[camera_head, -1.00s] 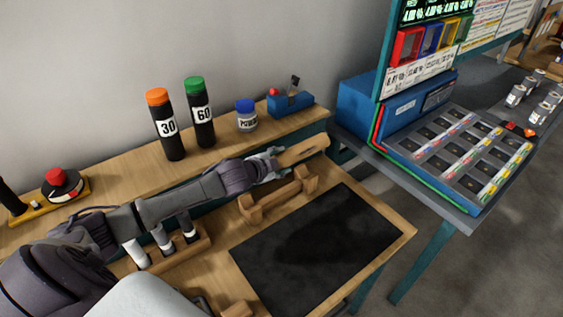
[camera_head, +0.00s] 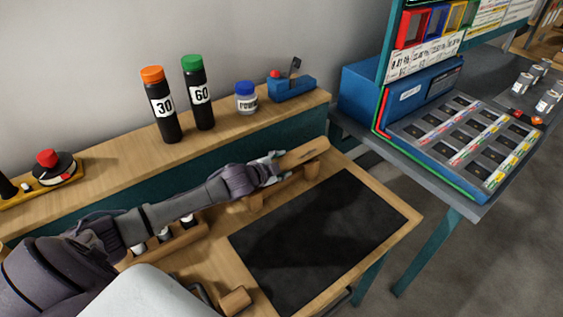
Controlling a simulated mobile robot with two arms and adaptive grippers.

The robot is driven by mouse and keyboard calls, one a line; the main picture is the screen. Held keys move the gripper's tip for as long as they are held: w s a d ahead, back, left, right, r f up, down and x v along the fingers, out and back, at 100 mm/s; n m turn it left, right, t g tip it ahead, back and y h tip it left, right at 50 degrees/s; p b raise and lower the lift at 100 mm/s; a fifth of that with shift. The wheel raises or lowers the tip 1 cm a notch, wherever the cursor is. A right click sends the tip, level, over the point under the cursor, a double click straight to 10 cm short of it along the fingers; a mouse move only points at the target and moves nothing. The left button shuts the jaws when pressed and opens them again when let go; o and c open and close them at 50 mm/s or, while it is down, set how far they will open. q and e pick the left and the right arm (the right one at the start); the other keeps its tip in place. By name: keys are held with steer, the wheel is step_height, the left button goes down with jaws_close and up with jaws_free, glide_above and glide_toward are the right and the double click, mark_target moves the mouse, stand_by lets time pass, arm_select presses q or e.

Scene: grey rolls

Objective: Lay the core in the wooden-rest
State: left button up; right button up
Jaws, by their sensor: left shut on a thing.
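My left gripper (camera_head: 270,170) reaches in from the left and is shut on the core (camera_head: 303,153), a tan wooden-coloured piece that points to the right. The wooden-rest (camera_head: 254,203) stands on the workbench just behind the black mat. The core and my gripper cover much of the rest; its two end posts show below them. The core appears over or close above the rest's right post, and I cannot tell whether they touch. My right gripper is not in view.
Black bottles marked 30 (camera_head: 160,105) and 60 (camera_head: 198,92), a blue-lidded jar (camera_head: 246,98) and a blue tool (camera_head: 291,88) stand on the back ledge. The black mat (camera_head: 320,240) is clear. A small wooden block (camera_head: 235,301) lies at the front. A compartment tray (camera_head: 465,140) is at right.

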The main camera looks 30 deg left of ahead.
arm_select(q)
steer(key=shift+f, duration=0.3)
steer(key=o, duration=1.4)
steer(key=shift+s, duration=0.15)
steer(key=v, duration=1.1)
steer(key=shift+s+r, duration=0.2)
steer(key=shift+s, duration=0.15)
